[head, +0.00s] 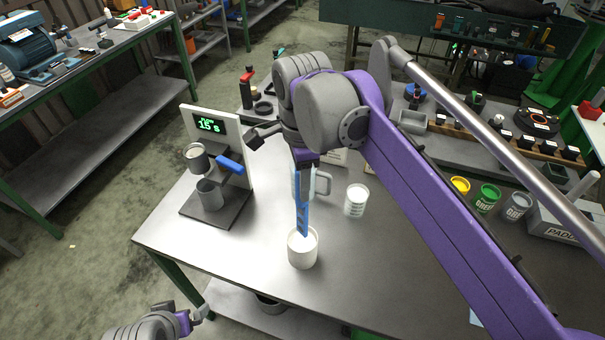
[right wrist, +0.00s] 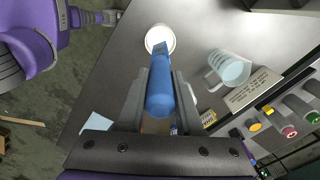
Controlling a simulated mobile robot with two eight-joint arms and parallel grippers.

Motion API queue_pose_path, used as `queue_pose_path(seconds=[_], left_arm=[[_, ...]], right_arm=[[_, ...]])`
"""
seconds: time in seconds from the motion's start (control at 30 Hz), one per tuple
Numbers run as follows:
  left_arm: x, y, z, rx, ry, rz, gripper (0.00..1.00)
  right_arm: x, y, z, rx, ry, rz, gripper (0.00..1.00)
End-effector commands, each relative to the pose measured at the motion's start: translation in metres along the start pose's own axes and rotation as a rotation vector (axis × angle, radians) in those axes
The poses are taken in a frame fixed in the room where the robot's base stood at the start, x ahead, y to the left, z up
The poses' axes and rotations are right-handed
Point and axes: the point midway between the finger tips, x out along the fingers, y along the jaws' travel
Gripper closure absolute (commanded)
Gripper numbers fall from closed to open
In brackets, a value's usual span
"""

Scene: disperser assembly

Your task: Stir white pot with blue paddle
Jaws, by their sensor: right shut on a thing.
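The blue paddle (head: 302,212) hangs nearly upright from my right gripper (head: 305,158), which is shut on its thick handle (right wrist: 160,92). The white pot (head: 302,252) stands on the table below it. The paddle's lower end is at the pot's mouth; how deep it reaches inside I cannot tell. In the right wrist view the pot (right wrist: 160,34) shows beyond the paddle's far end. My left gripper (head: 196,314) is low at the left, away from the pot, its finger gap unclear.
A stand with a green display (head: 209,125) and metal cups is at the left. Yellow, green and grey cans (head: 487,197) line the right. The table front is clear.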

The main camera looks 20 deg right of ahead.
Motion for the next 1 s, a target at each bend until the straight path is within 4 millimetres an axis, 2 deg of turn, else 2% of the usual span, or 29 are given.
queue_pose_path(seconds=[0.03,0.3,1.0], left_arm=[[0.005,0.000,0.006,0.000,-0.006,0.000,0.00],[0.020,0.000,0.024,0.000,-0.021,0.000,0.00],[0.048,0.000,0.051,0.000,-0.041,0.000,0.00]], right_arm=[[0.009,0.001,0.000,0.000,0.000,0.003,1.00],[0.033,0.001,0.000,-0.001,0.001,0.002,1.00],[0.095,0.000,0.000,-0.001,0.000,0.001,1.00]])
